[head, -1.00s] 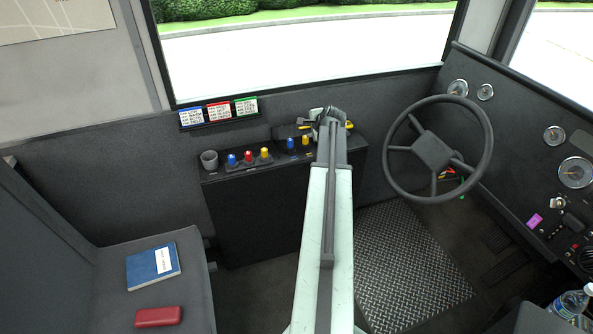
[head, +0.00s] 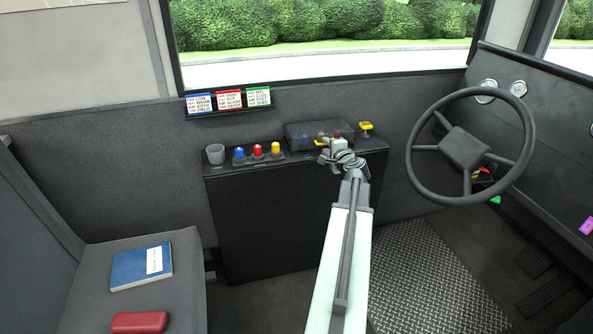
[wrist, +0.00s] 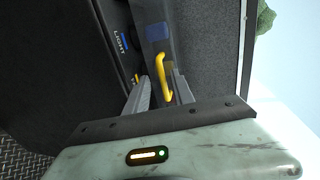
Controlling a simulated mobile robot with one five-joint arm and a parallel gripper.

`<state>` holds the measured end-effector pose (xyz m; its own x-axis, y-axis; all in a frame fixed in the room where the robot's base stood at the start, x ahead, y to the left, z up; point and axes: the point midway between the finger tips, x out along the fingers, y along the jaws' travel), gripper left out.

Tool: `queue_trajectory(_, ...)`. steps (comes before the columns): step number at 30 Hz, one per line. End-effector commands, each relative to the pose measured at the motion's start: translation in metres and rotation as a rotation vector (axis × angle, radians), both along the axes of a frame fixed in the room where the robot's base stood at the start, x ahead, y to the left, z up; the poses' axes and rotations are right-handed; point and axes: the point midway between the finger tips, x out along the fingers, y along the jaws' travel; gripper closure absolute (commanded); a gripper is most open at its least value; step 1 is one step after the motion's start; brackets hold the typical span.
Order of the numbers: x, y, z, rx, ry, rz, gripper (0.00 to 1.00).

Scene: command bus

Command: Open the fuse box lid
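The fuse box (head: 300,134) is a dark, see-through box on top of the black console, below the windshield. Its lid looks down, though my gripper covers part of it. My gripper (head: 333,150) is at the front of the box. In the wrist view, a yellow handle (wrist: 163,72) stands out from a dark surface bearing a blue patch (wrist: 157,32). My two fingers (wrist: 163,90) are apart, with the handle's end between them, nearer the right finger. I cannot tell whether they touch it.
The steering wheel (head: 467,145) is farther right. A blue book (head: 141,267) and red case (head: 139,322) lie on the seat.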

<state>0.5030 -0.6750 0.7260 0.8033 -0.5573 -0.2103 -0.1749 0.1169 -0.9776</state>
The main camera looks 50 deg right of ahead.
Motion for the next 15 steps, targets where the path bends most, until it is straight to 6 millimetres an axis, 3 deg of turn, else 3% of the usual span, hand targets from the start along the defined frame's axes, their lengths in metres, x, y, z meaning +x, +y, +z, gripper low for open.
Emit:
queue_trajectory(1,-0.012,0.008,0.009,0.000,0.000,-0.004,0.71)
queue_trajectory(9,-0.067,0.033,0.021,0.001,0.002,-0.019,0.71)
queue_trajectory(15,-0.033,0.056,0.010,-0.015,0.060,0.070,0.71)
